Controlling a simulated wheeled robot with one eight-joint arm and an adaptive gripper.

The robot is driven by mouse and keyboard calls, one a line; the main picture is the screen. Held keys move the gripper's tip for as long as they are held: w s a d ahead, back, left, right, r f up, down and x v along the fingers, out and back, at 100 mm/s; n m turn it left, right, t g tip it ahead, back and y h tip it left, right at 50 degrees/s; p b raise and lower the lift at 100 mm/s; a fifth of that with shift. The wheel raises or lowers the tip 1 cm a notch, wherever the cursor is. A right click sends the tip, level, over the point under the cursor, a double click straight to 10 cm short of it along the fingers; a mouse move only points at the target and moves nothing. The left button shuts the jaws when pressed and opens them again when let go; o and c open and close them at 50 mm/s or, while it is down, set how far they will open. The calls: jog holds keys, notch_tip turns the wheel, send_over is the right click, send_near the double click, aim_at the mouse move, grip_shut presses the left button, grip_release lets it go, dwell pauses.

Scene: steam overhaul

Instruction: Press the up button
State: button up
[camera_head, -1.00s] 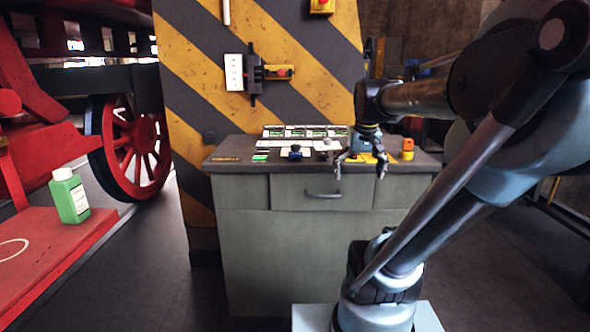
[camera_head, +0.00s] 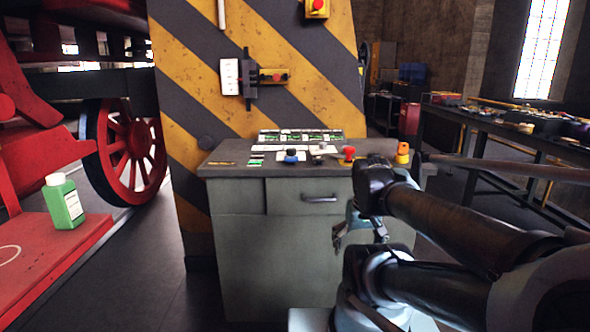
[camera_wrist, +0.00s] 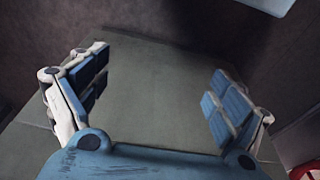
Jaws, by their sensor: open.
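A grey control console (camera_head: 235,230) stands in front of a yellow-and-black striped pillar. On its top are a row of small green-lit panels (camera_head: 300,136), a blue knob (camera_head: 291,156), a grey control (camera_head: 322,148) and a red mushroom button (camera_head: 348,153). I cannot make out which control is the up button. My gripper (camera_head: 359,238) hangs low in front of the console's right front, below its top edge. In the wrist view my gripper (camera_wrist: 158,75) is open and empty, its blue-padded fingers spread before a plain grey-green surface (camera_wrist: 155,110).
A yellow-and-orange device (camera_head: 402,153) stands at the console's right end. A pendant box (camera_head: 250,78) and a red button box (camera_head: 316,8) are on the pillar. A green bottle (camera_head: 63,202) stands on the red ledge at left. A cluttered workbench (camera_head: 500,130) is at right.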

jog(key=shift+w+r, duration=0.25)
jog(key=shift+r, duration=0.15)
jog(key=c, duration=0.4)
jog(key=w+r, duration=0.1)
jog(key=w+r+m, duration=0.1)
jog(key=r, duration=0.1)
jog(key=w+r+m, duration=0.1)
jog(key=r, duration=0.1)
jog(key=shift+w+a+r, duration=0.1)
jog(key=shift+w+a, duration=0.05)
jog(key=shift+w, duration=0.05)
grip_shut()
jog(key=w+a+r+m+g, duration=0.1)
jog(key=w+a+r+m, duration=0.2)
jog(key=w+r+m, duration=0.5)
jog(key=w+a+r+m+g, duration=0.1)
jog(key=w+a+r+m, duration=0.3)
jog(key=w+r, duration=1.5)
jog(key=w+m, duration=0.4)
jog(key=w, duration=0.4)
jog(key=shift+w+r, duration=0.15)
jog(key=shift+w, duration=0.2)
